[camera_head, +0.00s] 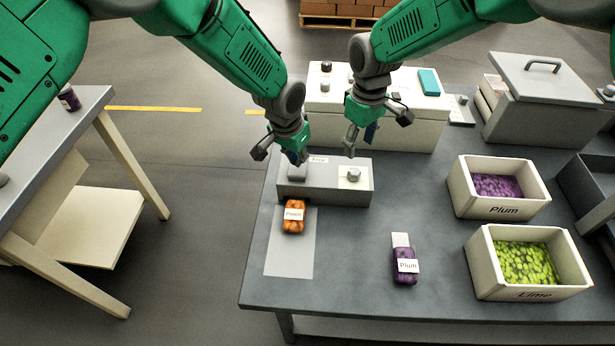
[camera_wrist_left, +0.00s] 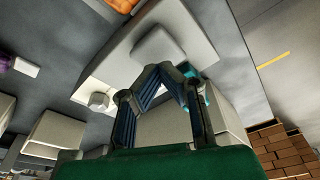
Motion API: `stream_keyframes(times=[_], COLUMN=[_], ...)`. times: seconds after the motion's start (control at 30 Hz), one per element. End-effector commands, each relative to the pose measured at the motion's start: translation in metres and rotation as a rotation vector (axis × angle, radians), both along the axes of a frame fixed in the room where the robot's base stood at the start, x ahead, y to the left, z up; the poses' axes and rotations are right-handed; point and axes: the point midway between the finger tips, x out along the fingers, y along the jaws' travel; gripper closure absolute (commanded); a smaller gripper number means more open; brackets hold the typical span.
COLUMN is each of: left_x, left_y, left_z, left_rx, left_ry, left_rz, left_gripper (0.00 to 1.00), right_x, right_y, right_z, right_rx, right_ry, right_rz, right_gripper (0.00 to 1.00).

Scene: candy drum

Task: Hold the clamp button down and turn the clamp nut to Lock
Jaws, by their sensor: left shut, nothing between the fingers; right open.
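The clamp box (camera_head: 325,194) is a low grey block on the table. Its clamp button (camera_head: 297,173), a pale rounded square, is at the left end of its top. The clamp nut (camera_head: 353,174), a small grey knob, stands on a white plate at the right. My left gripper (camera_head: 297,160) is shut and empty, tips down at the button. In the left wrist view the button (camera_wrist_left: 158,45) lies just past the fingertips; I cannot tell if they touch. The nut (camera_wrist_left: 97,100) shows there too. My right gripper (camera_head: 360,142) is open, above and behind the nut, apart from it.
An orange candy pack (camera_head: 294,216) lies on a pale mat (camera_head: 290,256) in front of the box. A purple Plum pack (camera_head: 404,267) lies to its right. Plum (camera_head: 505,209) and Lime (camera_head: 530,294) bins stand further right. A larger white box (camera_head: 420,130) stands behind.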

Motion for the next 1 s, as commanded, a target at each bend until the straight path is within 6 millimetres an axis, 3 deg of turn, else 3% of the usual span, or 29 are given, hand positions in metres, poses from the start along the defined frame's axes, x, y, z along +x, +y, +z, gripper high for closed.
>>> stream_keyframes(times=[0.63, 1.0], left_x=[0.001, 0.001], left_y=[0.0, 0.0], left_z=[0.056, 0.059], left_rx=[-0.001, -0.001], left_ry=[-0.002, -0.002], left_rz=[0.0, 0.0], left_gripper=[1.0, 1.0], right_x=[0.0, 0.0], right_y=[0.0, 0.0], right_z=[0.041, 0.042], right_rx=[0.0, 0.0], right_ry=[0.0, 0.001], right_rz=[0.0, 0.0], right_gripper=[0.53, 0.53])
